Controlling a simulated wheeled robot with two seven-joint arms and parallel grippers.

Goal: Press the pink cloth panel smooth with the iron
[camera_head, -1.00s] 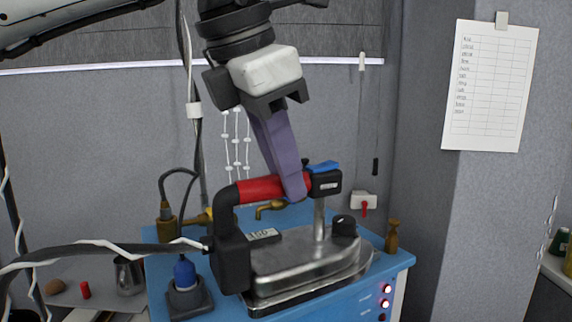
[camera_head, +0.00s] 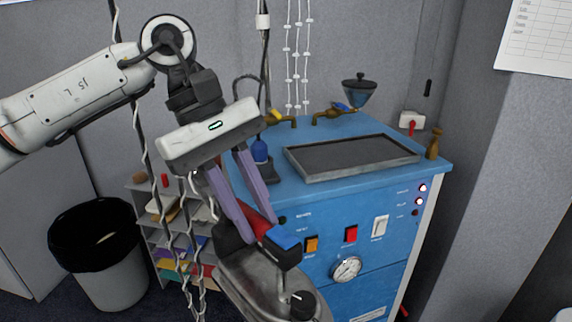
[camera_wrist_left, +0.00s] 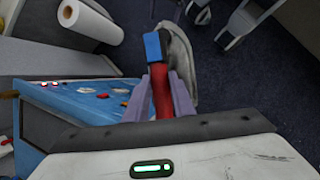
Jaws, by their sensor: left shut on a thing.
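My left gripper (camera_head: 258,218) is shut on the red handle of the iron (camera_head: 262,285). The iron has a grey metal body, a black frame and a blue piece at the handle's end. It hangs in the air in front of the blue cabinet, its lower part cut off by the frame's bottom edge. The left wrist view shows the purple fingers (camera_wrist_left: 160,95) on both sides of the red handle, with the iron's grey body (camera_wrist_left: 178,50) beyond. My right gripper is not in view. No pink cloth panel shows in these views.
The blue cabinet (camera_head: 375,240) bears an empty dark tray (camera_head: 300,168), brass taps and a funnel (camera_head: 359,90).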

